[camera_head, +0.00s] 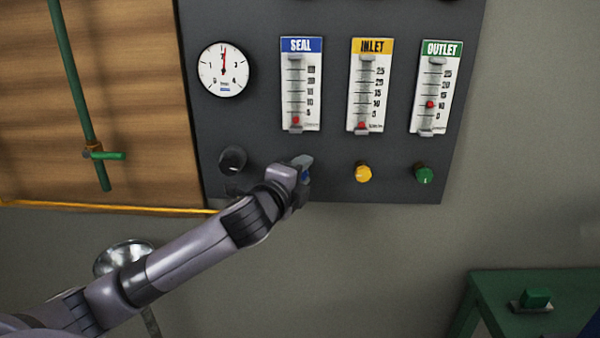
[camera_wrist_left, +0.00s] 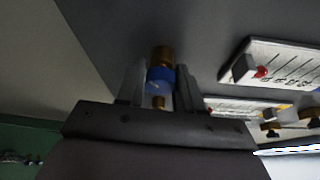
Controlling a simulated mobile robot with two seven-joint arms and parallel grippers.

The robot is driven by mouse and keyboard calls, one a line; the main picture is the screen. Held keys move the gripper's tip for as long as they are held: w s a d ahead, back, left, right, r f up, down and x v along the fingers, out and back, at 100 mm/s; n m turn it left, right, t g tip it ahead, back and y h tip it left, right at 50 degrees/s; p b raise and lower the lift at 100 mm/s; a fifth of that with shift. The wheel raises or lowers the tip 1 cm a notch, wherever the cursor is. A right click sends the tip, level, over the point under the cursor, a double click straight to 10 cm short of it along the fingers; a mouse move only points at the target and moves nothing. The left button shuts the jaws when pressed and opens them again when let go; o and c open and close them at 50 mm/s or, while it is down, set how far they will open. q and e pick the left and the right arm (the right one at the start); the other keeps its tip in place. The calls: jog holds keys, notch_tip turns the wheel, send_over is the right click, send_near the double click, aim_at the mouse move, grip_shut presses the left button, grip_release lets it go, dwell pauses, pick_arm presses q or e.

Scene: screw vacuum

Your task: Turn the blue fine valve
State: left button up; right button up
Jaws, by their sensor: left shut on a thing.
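The blue fine valve (camera_wrist_left: 160,79) shows in the left wrist view as a blue knob on a brass stem, between the two fingers of my left gripper (camera_wrist_left: 159,88). My left gripper is shut on the knob. My right gripper is in neither view.
The dark panel (camera_head: 330,150) also carries a yellow knob (camera_head: 363,173), a green knob (camera_head: 424,174), a black knob (camera_head: 232,160) and a round dial (camera_head: 224,69). A green pipe (camera_head: 75,80) runs at left. A green table (camera_head: 520,292) stands at lower right.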

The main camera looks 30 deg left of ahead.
pick_arm(q)
jog(key=shift+d, duration=0.15)
jog(key=o, duration=1)
jog(key=shift+s+d+r+b, duration=0.1)
jog(key=shift+s+d+b, duration=0.15)
jog(key=shift+s, duration=0.9)
jog(key=shift+s+d+r+b, duration=0.1)
jog(key=shift+s+b, duration=0.1)
jog(key=shift+s, duration=1)
jog(key=shift+s+d+b, duration=0.2)
jog(key=shift+s+b, duration=0.05)
jog(key=shift+s, duration=0.9)
